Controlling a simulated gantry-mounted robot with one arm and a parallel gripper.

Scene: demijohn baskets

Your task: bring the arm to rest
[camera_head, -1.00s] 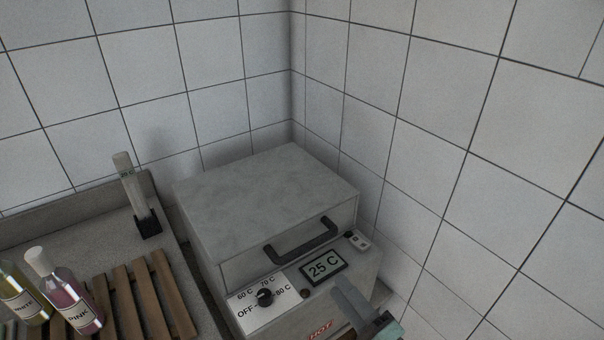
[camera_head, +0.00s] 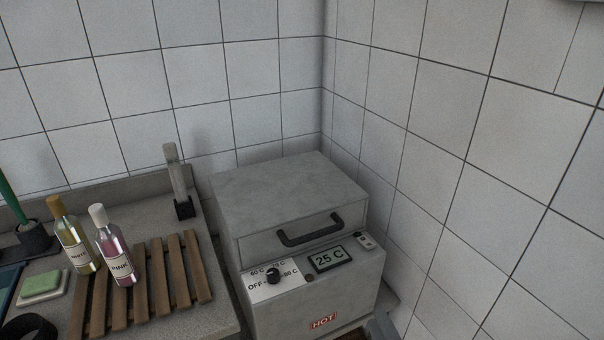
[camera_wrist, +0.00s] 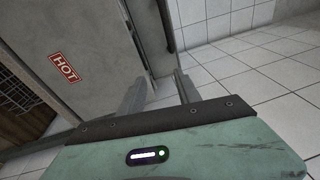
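My gripper (camera_wrist: 161,82) shows in the wrist view with its two grey fingers apart and nothing between them. Its green body fills the bottom of that view. In the head view only a grey piece of my gripper (camera_head: 380,329) shows at the bottom edge, low beside the heater's front right corner. The grey heater box (camera_head: 290,190) has its lid or drawer shut, with a black handle (camera_head: 310,230). Its display (camera_head: 330,258) reads 25 C. Its red HOT label (camera_wrist: 64,67) lies left of my fingers in the wrist view.
Left of the heater are a wooden slatted rack (camera_head: 172,266), a white-labelled bottle (camera_head: 72,238), a pink bottle (camera_head: 116,250), a thermometer-like stick in a black stand (camera_head: 176,180) and a green soap (camera_head: 41,284). Tiled walls close off the back and right. Tiled floor (camera_wrist: 245,75) lies open at right.

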